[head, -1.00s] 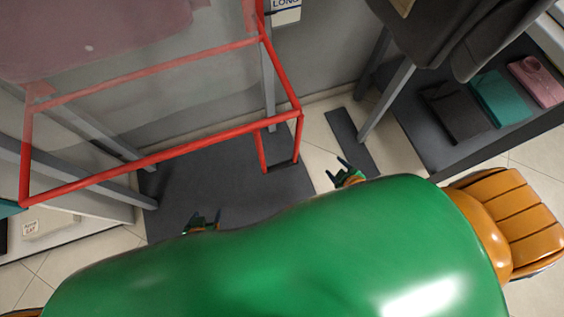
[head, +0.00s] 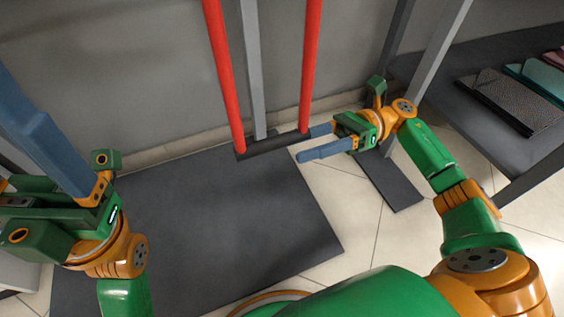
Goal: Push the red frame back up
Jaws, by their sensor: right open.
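The red frame shows as two long red bars (head: 224,75) that come down from the top edge, joined at the bottom by a dark crossbar (head: 272,145). The rest of the frame is above the view. My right gripper (head: 308,143) is open at the right end of the crossbar, with one blue finger on each side of that end. I cannot tell whether they touch it. My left gripper (head: 22,145) is at the far left, well apart from the frame. Its blue fingers look spread and empty, and their tips are partly cut off.
A grey post (head: 253,70) stands between the red bars. A dark mat (head: 190,215) covers the floor below. At right, a dark shelf (head: 455,115) with folded cloths (head: 512,98) and a slanting grey leg (head: 430,60) stand close to my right arm.

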